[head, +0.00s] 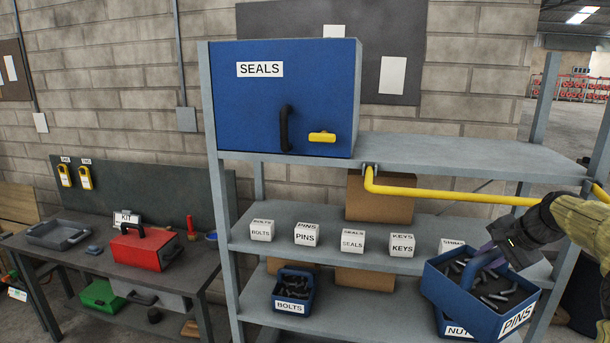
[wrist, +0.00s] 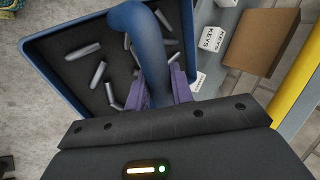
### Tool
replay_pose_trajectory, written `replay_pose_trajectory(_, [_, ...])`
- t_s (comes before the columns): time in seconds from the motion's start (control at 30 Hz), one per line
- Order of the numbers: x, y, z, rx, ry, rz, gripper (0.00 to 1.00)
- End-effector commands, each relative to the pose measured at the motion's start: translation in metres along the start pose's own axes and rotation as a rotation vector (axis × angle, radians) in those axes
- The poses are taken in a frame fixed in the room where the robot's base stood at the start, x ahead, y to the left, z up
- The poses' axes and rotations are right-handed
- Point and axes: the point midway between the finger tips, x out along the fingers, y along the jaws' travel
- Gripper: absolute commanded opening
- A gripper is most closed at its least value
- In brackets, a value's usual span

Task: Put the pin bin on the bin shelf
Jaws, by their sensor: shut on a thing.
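The pin bin (head: 507,321) is a blue open bin labelled PINS, with grey pins inside. It hangs tilted in front of the right end of the shelving. My gripper (head: 488,254) is shut on its blue handle. In the wrist view the purple fingers of my gripper (wrist: 158,92) close around the handle (wrist: 146,45), and the bin (wrist: 48,84) shows behind. The bin shelf (head: 285,242) is the middle level, with white label blocks along it. The PINS block (head: 306,236) stands second from left, between BOLTS and SEALS.
A yellow bar (head: 440,190) runs across the shelving's front right. A blue SEALS cabinet (head: 300,110) stands on the top. A BOLTS bin (head: 292,292) sits on the lower shelf. A NUTS bin (head: 456,328) is partly hidden below the held bin. A red kit box (head: 140,250) stands on the left bench.

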Motion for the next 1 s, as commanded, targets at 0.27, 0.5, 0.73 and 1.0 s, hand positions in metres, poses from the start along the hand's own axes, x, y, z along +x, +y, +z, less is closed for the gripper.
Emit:
replay_pose_trajectory(0.27, [0.09, 0.033, 0.014, -0.134, -0.091, -0.002, 0.0])
replay_pose_trajectory(0.5, [0.163, 0.061, 0.037, -0.256, -0.173, -0.002, 0.0])
replay_pose_trajectory(0.73, [0.227, 0.094, 0.063, -0.368, -0.248, -0.002, 0.0])
replay_pose_trajectory(1.0, [0.298, 0.132, 0.107, -0.508, -0.343, -0.003, 0.0])
